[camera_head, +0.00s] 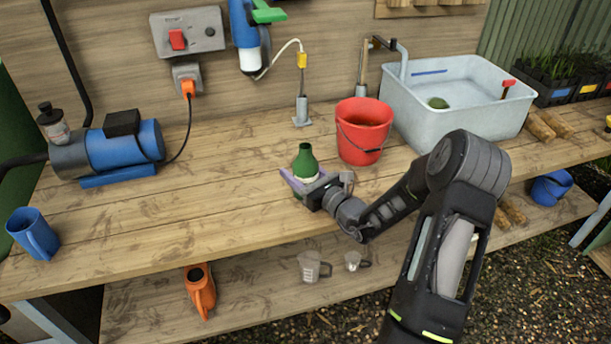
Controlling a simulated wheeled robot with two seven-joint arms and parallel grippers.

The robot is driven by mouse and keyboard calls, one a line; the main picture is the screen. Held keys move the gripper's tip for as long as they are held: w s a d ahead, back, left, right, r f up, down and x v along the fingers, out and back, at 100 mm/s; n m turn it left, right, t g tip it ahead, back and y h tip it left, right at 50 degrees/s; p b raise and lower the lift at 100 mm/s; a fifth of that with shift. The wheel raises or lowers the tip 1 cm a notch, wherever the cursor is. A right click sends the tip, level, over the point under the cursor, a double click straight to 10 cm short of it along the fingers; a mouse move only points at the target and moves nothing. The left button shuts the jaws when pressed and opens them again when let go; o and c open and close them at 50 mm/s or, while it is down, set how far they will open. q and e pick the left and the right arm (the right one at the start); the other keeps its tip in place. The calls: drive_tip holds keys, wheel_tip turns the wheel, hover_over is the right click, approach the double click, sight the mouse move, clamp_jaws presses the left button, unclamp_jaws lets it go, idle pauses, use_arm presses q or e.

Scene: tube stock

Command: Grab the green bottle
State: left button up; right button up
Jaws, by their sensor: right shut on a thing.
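The green bottle (306,160) stands upright on the wooden workbench, left of the red bucket. My right gripper (304,180) comes in from the right and is shut on the bottle's lower body. The bottle's neck and shoulder show above the jaws, while the gripper hides its lower part and base. I cannot tell whether the base touches the bench. My left gripper is not in view.
A red bucket (363,130) stands close to the right of the bottle. A grey sink basin (455,118) is behind it. A blue pump (122,146) and a blue jug (33,233) are at the left. The bench's front middle (170,235) is clear.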

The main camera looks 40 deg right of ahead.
clamp_jaws()
drive_tip(key=shift+r, duration=0.2)
idle(0.3)
drive_tip(key=shift+r, duration=4.85)
